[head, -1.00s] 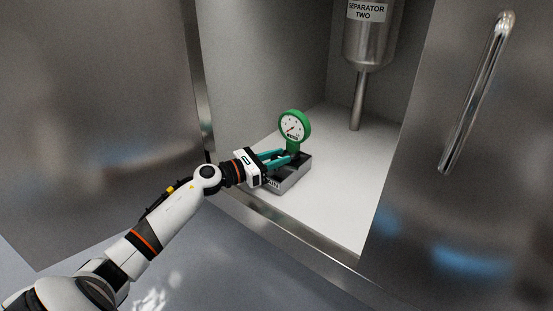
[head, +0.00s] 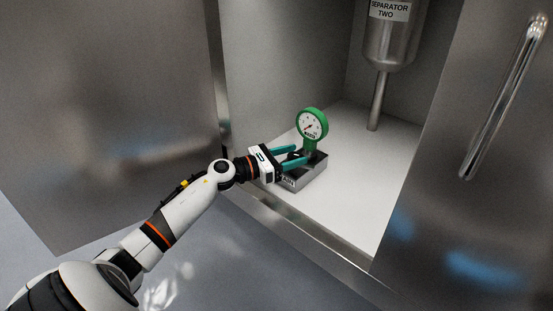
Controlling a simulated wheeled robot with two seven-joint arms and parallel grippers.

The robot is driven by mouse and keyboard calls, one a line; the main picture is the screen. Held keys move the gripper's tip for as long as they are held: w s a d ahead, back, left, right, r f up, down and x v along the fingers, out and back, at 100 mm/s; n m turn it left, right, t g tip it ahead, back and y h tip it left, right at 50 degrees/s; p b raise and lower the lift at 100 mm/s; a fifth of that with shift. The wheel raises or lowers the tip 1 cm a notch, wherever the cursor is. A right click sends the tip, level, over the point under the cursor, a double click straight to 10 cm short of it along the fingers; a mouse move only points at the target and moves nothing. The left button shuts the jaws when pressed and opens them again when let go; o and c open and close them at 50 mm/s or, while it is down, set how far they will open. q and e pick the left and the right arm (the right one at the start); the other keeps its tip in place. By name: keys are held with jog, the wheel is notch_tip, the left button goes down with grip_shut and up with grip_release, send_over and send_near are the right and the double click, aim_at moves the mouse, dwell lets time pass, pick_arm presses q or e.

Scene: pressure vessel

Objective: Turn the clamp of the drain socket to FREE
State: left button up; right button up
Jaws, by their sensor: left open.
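The drain socket (head: 305,179) is a grey metal block on the white cabinet floor, its label partly hidden by my gripper. A green-rimmed gauge (head: 312,124) stands upright in it on a green stem. My left gripper (head: 301,156) reaches in from the left at the socket's top. Its two teal fingers are open, close to the foot of the gauge. A small dark part, perhaps the clamp, shows between the fingers; its setting is too small to read. I cannot tell whether the fingers touch anything. My right gripper is not in view.
A steel vessel (head: 391,38) labelled "SEPARATOR TWO" hangs behind, with a pipe (head: 378,101) down to the floor. A steel door with a bar handle (head: 503,97) stands at the right, a steel panel (head: 115,110) at the left. The white floor (head: 352,185) right of the socket is clear.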

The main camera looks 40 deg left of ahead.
pick_arm(q)
jog(key=p+v, duration=0.4)
jog(key=v, duration=0.6)
jog(key=shift+s+a, duration=0.1)
jog(key=shift+s, duration=0.15)
jog(key=shift+s+a, duration=0.2)
jog(key=shift+s, duration=0.25)
